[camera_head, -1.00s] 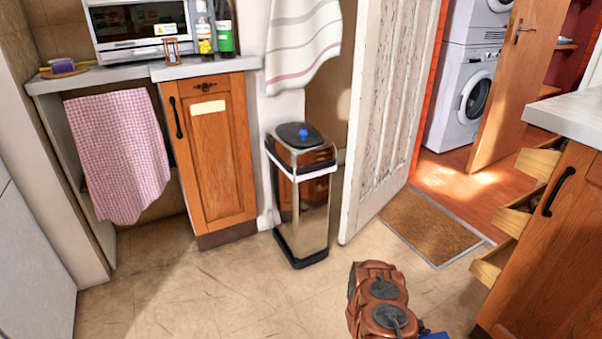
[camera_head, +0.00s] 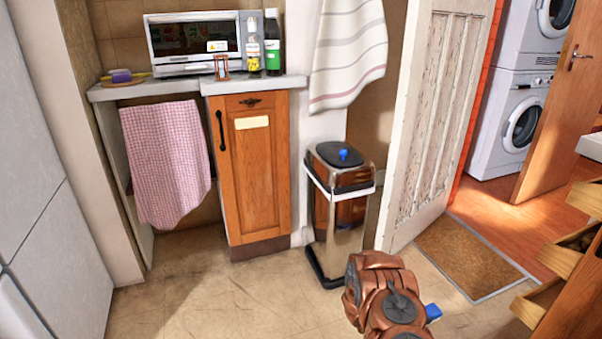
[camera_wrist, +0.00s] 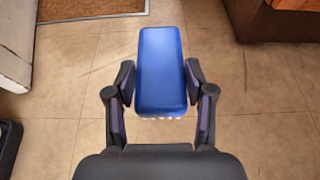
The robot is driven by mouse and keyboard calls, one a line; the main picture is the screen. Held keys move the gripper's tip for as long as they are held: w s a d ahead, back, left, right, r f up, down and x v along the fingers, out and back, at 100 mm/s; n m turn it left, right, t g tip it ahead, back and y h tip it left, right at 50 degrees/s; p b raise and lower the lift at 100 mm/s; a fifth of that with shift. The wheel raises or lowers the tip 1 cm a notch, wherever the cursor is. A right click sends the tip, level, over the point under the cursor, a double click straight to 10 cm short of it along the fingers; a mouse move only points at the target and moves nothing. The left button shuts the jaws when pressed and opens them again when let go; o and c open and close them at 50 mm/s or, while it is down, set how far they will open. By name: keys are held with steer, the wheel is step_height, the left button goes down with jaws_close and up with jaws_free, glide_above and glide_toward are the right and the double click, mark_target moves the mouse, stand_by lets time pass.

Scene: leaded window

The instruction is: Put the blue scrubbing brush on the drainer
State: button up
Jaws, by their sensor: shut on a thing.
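My gripper (camera_wrist: 160,88) is shut on the blue scrubbing brush (camera_wrist: 161,65) in the wrist view. The fingers press on its two long sides, and pale bristles show at its near lower edge. The brush is held above the tiled floor. In the head view, my arm is at the lower right and a small blue part of the brush (camera_head: 433,312) shows beside it; the gripper itself is hidden there. I cannot make out a drainer in either view.
A steel bin (camera_head: 338,215) with a small blue thing on its lid stands ahead. A counter (camera_head: 290,83) holds a microwave (camera_head: 200,45) and bottles. An open white door (camera_head: 440,120) and a doormat (camera_head: 470,255) are to the right. Open drawers (camera_head: 570,262) jut out at the right edge. Floor at centre-left is clear.

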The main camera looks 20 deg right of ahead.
steer(key=w+a+r+n+t, duration=0.35)
steer(key=w+a+r, duration=0.45)
steer(key=w+r, duration=0.4)
steer(key=w+a+r+n+t+y, duration=0.3)
steer(key=a+r+n+t, duration=0.1)
steer(key=a+r, duration=0.9)
steer(key=w+a+r+n+t+y, duration=0.3)
steer(key=a+r+n+t, duration=0.1)
steer(key=a+r, duration=0.95)
steer(key=s+a+r+n+t+y, duration=0.1)
steer(key=s+a+r+n+y, duration=0.3)
steer(key=a+r, duration=0.5)
step_height(320, 180, up, 37)
steer(key=m+p, duration=0.1)
steer(key=p, duration=3.4)
steer(key=shift+s+f+h, duration=0.2)
steer(key=shift+s+h, duration=0.1)
steer(key=shift+s, duration=0.15)
